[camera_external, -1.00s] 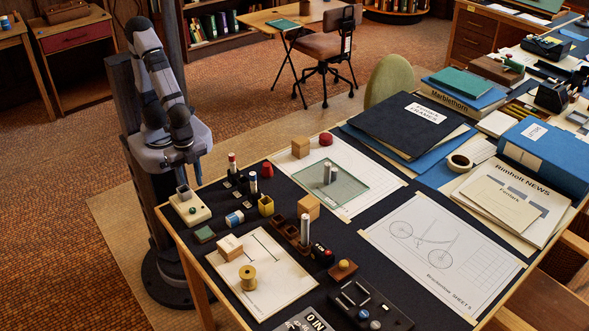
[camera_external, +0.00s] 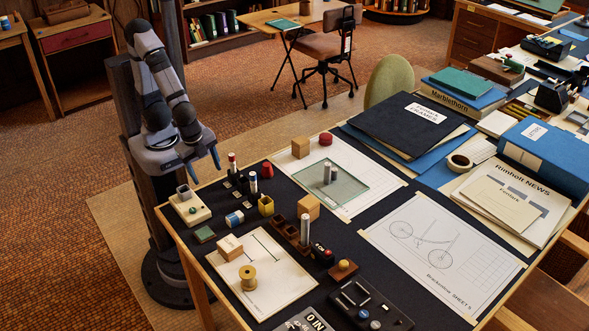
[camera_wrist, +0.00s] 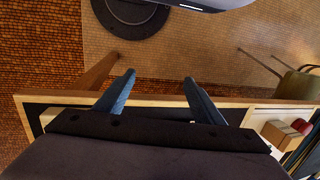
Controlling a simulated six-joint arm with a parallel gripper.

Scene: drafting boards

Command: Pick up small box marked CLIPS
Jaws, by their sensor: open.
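No CLIPS marking is legible, so I cannot tell for sure which box bears it. A small light-wood box (camera_external: 229,247) sits on the white sheet near the table's left edge. Another wooden block (camera_external: 308,207) sits near the middle, and a third (camera_external: 300,147) stands at the back. My gripper (camera_external: 205,168) is open and empty above the table's back-left corner, apart from all three. In the wrist view its two blue fingers (camera_wrist: 159,78) are spread with nothing between them. That view also shows one wooden block (camera_wrist: 279,133) at the right.
A brass spool (camera_external: 248,278) stands close to the light-wood box. A dark holder with a metal cylinder (camera_external: 304,230), a blue-and-white roll (camera_external: 234,218) and a yellow cup (camera_external: 266,205) crowd the area. A glass plate (camera_external: 348,190) lies behind. The drawing sheet (camera_external: 440,250) is clear.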

